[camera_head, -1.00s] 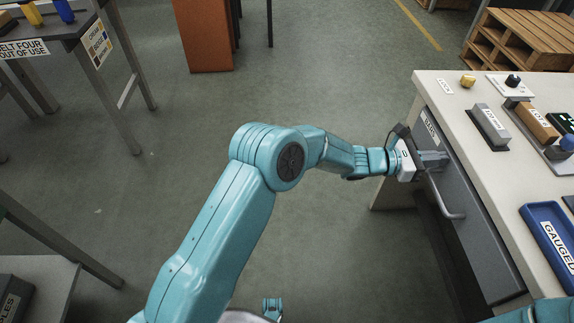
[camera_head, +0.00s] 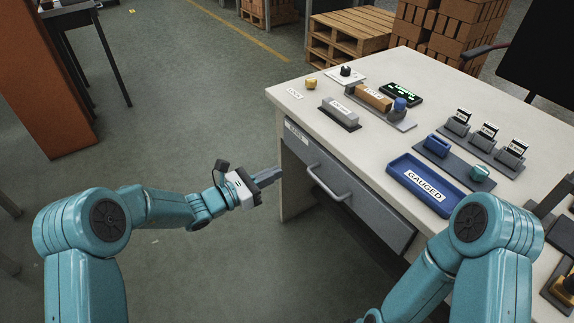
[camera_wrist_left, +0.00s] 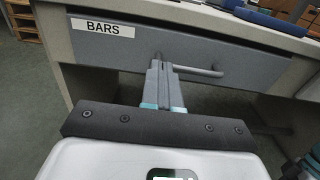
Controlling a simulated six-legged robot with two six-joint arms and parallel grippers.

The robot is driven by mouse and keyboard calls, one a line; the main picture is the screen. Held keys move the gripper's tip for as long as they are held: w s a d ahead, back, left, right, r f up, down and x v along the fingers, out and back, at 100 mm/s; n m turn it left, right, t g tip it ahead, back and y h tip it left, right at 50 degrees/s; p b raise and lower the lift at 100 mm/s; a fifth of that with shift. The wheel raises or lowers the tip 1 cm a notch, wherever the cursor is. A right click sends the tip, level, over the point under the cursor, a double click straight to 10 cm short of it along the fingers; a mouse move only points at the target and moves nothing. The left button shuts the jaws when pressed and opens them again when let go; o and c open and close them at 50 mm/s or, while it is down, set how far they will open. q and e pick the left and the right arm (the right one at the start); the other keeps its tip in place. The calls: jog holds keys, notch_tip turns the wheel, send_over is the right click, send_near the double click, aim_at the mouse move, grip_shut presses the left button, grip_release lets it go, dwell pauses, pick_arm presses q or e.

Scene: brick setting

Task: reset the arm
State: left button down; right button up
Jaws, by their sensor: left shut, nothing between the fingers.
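My left gripper (camera_head: 268,176) is shut and empty, off the left front corner of the desk, pointing toward the drawer. In the left wrist view my left gripper (camera_wrist_left: 160,72) shows with its fingers together, in front of the drawer face. The grey drawer (camera_head: 352,190) with its bar handle (camera_head: 326,190) appears closed under the desk top. In the left wrist view the drawer (camera_wrist_left: 240,62) carries a BARS label (camera_wrist_left: 103,27), and the fingers overlap the handle's left end; contact cannot be told. My right arm (camera_head: 470,240) enters at lower right; its gripper is not visible.
The desk top (camera_head: 290,98) bears a blue GAUGED tray (camera_head: 428,186), a grey bar on a dark base (camera_head: 340,112), a brick-coloured block (camera_head: 373,98), a yellow piece (camera_head: 311,84) and several card holders. Open floor lies left of the desk. Pallets (camera_head: 348,32) stand behind.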

pick_arm(q)
jog(key=s+a+f+m+g+y, duration=0.1)
jog(key=s+f+m+g+y, duration=0.55)
jog(key=s+f, duration=1.15)
jog(key=s+a+f+m+g+y, duration=0.2)
jog(key=s+a+f+m, duration=0.2)
jog(key=s+m, duration=0.25)
jog(key=s+a+f+m+g+y, duration=0.3)
jog(key=s+a+f+m, duration=0.15)
jog(key=s, duration=0.25)
notch_tip(320, 180, up, 24)
jog(key=s+d+m+t+p, duration=0.1)
jog(key=m+p, duration=0.4)
jog(key=p, duration=1.8)
jog(key=shift+s+f+t, duration=0.25)
jog(key=shift+s+t, duration=0.15)
jog(key=shift+t, duration=0.05)
